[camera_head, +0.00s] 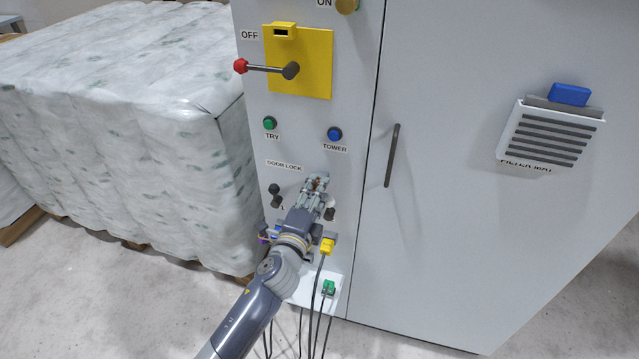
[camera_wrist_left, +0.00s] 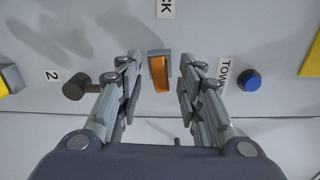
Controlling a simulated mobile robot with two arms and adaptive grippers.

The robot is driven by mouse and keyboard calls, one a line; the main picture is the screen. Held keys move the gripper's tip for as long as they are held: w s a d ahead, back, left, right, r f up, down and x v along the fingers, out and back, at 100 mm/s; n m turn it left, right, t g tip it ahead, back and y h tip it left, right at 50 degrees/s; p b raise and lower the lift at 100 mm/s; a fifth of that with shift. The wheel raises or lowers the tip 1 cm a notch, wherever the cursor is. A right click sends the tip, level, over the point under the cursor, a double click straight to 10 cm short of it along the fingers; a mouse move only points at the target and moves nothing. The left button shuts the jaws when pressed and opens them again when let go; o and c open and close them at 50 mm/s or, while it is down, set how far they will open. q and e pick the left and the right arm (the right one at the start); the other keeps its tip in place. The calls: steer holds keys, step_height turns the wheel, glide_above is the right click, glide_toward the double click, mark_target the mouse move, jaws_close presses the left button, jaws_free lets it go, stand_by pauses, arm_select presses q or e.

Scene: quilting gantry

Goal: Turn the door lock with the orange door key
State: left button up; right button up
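My left gripper (camera_wrist_left: 160,68) is open, with one finger on each side of the key and a visible gap to both. In the head view my left gripper (camera_head: 318,183) reaches up to the cabinet front below the DOOR LOCK label (camera_head: 284,166). It hides most of the lock and key there. My right gripper is in neither view.
A dark knob (camera_head: 275,190) sticks out left of the gripper. A blue TOWER button (camera_head: 334,134) and green TRY button (camera_head: 270,123) sit above. Cables hang from yellow (camera_head: 327,246) and green plugs (camera_head: 329,287) below. A door handle (camera_head: 392,156) is to the right.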

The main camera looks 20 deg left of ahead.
arm_select(q)
steer(key=shift+s, duration=0.1)
steer(key=s, duration=1.2)
steer(key=s+a+f+n+g, duration=0.1)
steer(key=s+f+n+g, duration=0.15)
steer(key=f, duration=0.85)
steer(key=s+f+n+g, duration=0.2)
steer(key=s+f+g, duration=0.15)
steer(key=f, duration=0.85)
steer(key=s+a+f+n+g, duration=0.1)
steer(key=s+f+n+g, duration=0.2)
steer(key=f, duration=0.8)
steer(key=s+a+f+n+g, duration=0.1)
steer(key=s+f+n+g, duration=0.1)
steer(key=s+f, duration=0.5)
steer(key=s+a+f+n+g, duration=0.2)
steer(key=s+f, duration=0.5)
steer(key=s, duration=0.8)
steer(key=s+a+f+n+g, duration=0.1)
steer(key=s+f+n+g, duration=0.3)
steer(key=s+f, duration=0.3)
steer(key=s+n, duration=0.1)
steer(key=s, duration=0.3)
steer(key=shift+s+a+y, duration=0.25)
steer(key=shift+s+y, duration=0.05)
steer(key=shift+s, duration=0.05)
steer(key=shift+f, duration=0.1)
